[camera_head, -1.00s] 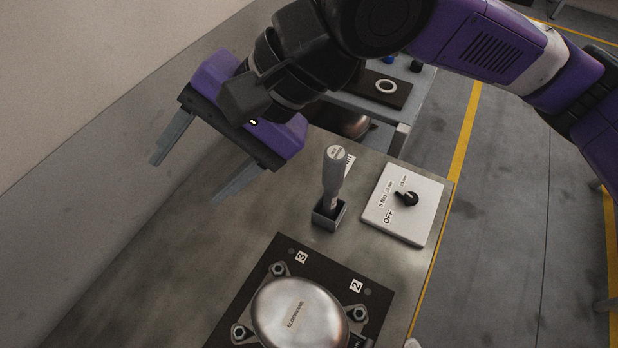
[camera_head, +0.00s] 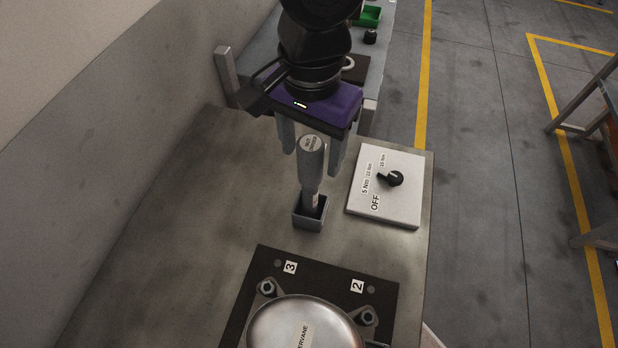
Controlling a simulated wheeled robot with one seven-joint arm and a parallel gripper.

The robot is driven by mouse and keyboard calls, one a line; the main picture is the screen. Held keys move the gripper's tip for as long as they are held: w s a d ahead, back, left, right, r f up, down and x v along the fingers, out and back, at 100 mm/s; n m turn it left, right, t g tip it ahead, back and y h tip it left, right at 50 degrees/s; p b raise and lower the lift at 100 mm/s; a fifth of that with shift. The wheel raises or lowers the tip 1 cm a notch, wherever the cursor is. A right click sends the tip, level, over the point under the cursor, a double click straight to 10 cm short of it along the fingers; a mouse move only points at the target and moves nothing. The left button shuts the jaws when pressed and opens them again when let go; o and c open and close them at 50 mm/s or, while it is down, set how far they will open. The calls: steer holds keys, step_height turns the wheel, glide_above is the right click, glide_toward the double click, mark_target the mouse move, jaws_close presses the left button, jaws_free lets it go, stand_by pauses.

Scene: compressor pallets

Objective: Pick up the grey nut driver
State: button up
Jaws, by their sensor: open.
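The grey nut driver (camera_head: 311,167) stands upright in a small dark square holder (camera_head: 310,213) on the metal workbench. A label shows on its round top. My gripper (camera_head: 312,158) is open just behind the driver and points down. One grey finger shows to the left of the driver's top and the other to its right. The driver hides part of the space between them, and I cannot tell whether the fingers touch it.
A white switch panel (camera_head: 404,209) with a black knob, reading OFF, lies right of the holder. A dark plate (camera_head: 262,262) carries a silver compressor (camera_head: 300,325) in front. The workbench (camera_head: 170,230) is clear on the left. A wall runs along the left.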

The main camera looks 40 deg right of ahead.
mark_target(310, 187)
steer(key=shift+s+a+f, duration=0.15)
steer(key=shift+f, duration=2.15)
jaws_close()
